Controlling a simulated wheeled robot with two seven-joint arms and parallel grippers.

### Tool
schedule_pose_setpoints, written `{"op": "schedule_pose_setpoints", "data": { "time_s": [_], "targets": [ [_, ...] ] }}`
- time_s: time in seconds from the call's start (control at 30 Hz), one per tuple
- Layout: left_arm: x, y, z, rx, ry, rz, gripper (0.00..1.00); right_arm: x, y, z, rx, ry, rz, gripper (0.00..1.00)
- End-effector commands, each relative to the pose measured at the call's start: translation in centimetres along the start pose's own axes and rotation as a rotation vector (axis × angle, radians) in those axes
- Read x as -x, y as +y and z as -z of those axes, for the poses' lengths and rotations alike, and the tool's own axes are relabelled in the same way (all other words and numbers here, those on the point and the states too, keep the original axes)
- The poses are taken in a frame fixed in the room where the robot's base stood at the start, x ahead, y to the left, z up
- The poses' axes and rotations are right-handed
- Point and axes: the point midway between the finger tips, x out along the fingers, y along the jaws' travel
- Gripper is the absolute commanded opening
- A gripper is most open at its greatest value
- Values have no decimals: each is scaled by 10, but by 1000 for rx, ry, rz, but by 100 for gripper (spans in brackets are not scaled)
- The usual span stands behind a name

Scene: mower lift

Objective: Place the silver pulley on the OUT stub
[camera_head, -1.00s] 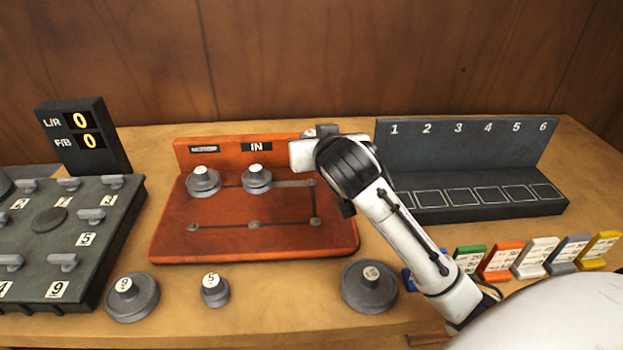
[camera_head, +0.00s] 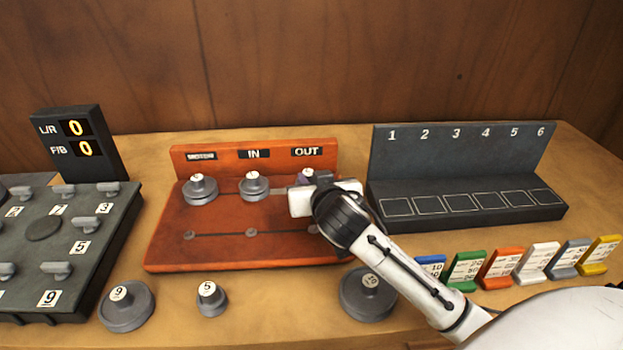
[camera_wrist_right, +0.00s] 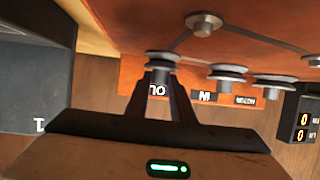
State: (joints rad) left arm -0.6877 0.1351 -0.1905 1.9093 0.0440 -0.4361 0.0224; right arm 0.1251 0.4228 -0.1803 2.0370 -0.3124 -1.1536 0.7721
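The silver pulley (camera_head: 308,174) is a small grey disc with a white-labelled hub at the OUT corner of the orange board (camera_head: 190,255). My right gripper (camera_head: 316,184) is over it and hides much of it. In the right wrist view the pulley (camera_wrist_right: 162,57) is between the tips of my right gripper (camera_wrist_right: 162,72), which close in on its hub. It is at or just over the OUT stub; I cannot tell if it is fully seated. The stub itself is hidden. The OUT label (camera_head: 306,152) is behind it. My left gripper is not in view.
Two grey pulleys sit under the motor label (camera_head: 200,188) and the IN label (camera_head: 254,186). Loose pulleys lie in front, including the 9 (camera_head: 126,306), the 5 (camera_head: 211,299) and a large one (camera_head: 368,294). A numbered rack (camera_head: 460,160) and coloured cards (camera_head: 500,268) stand at right.

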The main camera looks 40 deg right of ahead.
Motion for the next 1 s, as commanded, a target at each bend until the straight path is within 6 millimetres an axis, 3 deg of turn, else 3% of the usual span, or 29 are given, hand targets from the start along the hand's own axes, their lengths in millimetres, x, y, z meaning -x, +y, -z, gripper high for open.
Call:
{"op": "schedule_pose_setpoints", "data": {
  "time_s": [0.03, 0.1, 0.5, 1.0],
  "targets": [
    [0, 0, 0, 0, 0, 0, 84, 0, 0, 0, 0, 0, 0, 28],
    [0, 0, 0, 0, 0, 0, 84, 0, 0, 0, 0, 0, 0, 40],
    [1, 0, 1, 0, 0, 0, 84, 5, 0, 3, 0, -1, 0, 40],
    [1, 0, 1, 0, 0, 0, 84, 101, -1, 3, -2, -1, 2, 40]
  ]
}}
